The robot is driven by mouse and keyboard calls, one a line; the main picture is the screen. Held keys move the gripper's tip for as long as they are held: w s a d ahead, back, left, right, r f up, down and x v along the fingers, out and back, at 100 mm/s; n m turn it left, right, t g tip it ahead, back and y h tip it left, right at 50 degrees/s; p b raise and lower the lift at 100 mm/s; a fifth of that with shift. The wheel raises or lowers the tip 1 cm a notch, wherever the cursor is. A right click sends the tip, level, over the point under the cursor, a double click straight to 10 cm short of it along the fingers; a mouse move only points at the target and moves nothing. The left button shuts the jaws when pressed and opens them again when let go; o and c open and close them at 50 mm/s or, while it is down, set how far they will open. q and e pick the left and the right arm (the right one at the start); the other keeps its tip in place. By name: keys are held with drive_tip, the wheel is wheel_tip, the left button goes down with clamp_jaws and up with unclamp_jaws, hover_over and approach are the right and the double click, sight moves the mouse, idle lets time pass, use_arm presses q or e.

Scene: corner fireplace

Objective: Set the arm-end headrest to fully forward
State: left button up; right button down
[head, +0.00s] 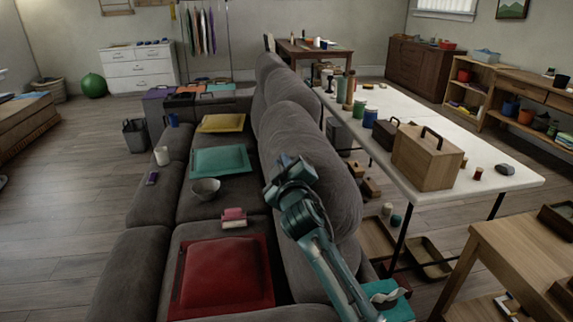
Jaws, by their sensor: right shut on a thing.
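A dark grey sofa (150,225) runs away from me, with a row of rounded grey headrests along its back. The nearest large headrest (318,150) stands upright beside my right gripper. Another headrest (268,82) rises further along the row. My right gripper (284,163) reaches in from the lower right, over the sofa back. It is shut on the near headrest's edge, though its fingertips are small and dark and the contact is hard to see. My arm covers part of the sofa back below. My left gripper is out of view.
On the seats lie a red cushion (226,272), a pink item (233,217), a bowl (205,190), a teal cushion (220,160) and a yellow one (222,123). A white table (497,182) with a wooden box (426,160) stands behind the sofa. Floor at left is mostly clear.

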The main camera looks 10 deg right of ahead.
drive_tip(key=shift+a+f, duration=0.2)
drive_tip(key=c, duration=1.5)
unclamp_jaws()
drive_tip(key=shift+a, duration=0.1)
drive_tip(key=shift+s, duration=0.3)
drive_tip(key=s, duration=1.2)
drive_tip(key=shift+s+a+b, duration=0.25)
drive_tip(key=shift+b, duration=0.05)
